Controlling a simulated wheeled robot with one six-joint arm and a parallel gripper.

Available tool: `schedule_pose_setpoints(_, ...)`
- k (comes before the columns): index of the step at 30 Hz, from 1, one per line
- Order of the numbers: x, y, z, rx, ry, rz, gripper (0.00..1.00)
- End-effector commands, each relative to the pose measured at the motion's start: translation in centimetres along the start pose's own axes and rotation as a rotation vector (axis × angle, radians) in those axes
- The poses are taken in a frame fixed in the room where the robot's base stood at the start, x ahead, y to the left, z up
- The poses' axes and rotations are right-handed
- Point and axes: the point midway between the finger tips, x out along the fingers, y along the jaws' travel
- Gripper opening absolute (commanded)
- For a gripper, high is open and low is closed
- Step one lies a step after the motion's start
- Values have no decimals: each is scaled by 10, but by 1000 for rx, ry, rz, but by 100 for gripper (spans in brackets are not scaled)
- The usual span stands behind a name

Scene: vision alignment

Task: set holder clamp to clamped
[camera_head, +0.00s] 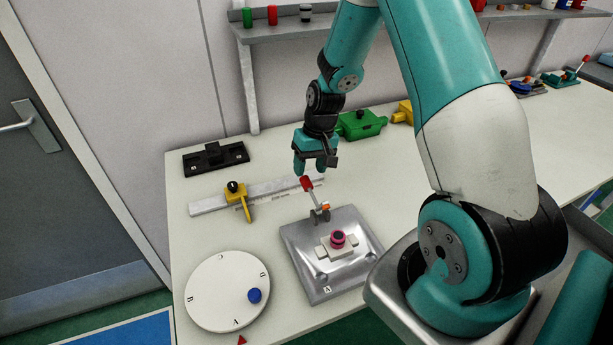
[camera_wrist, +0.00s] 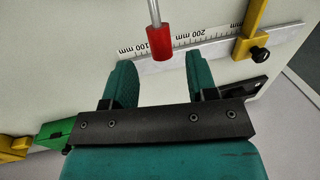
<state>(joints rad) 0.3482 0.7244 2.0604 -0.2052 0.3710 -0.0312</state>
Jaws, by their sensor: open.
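The holder (camera_head: 322,281) is a square metal plate marked A on the table, with a white fixture and a pink-and-black round part (camera_head: 338,239) in its middle. The holder clamp (camera_head: 318,208) stands at the plate's back edge, its lever raised and ending in a red grip. The red grip (camera_wrist: 159,43) also shows in the wrist view, just ahead of and between the fingertips. My gripper (camera_head: 313,172) is open above the back of the plate, close to the red grip. In the wrist view my gripper (camera_wrist: 155,75) has empty space between its teal fingers. Contact with the grip is not visible.
A white ruler (camera_head: 210,203) with a yellow slider (camera_head: 237,192) lies left of the clamp. A white lettered dial (camera_head: 220,290) with a blue knob sits front left. A black block (camera_head: 215,160) and a green block (camera_head: 360,126) stand behind. A shelf hangs above.

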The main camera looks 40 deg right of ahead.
Motion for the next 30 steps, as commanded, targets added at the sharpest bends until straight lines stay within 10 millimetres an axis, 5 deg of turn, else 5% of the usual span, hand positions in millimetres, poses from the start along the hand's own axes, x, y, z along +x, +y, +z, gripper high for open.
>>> schedule_pose_setpoints(9,42,0,0,-1,-1,0,53)
schedule_pose_setpoints(19,46,0,0,-1,2,0,53)
schedule_pose_setpoints(26,46,0,0,-1,1,0,4)
schedule_pose_setpoints(30,46,0,0,-1,2,0,0)
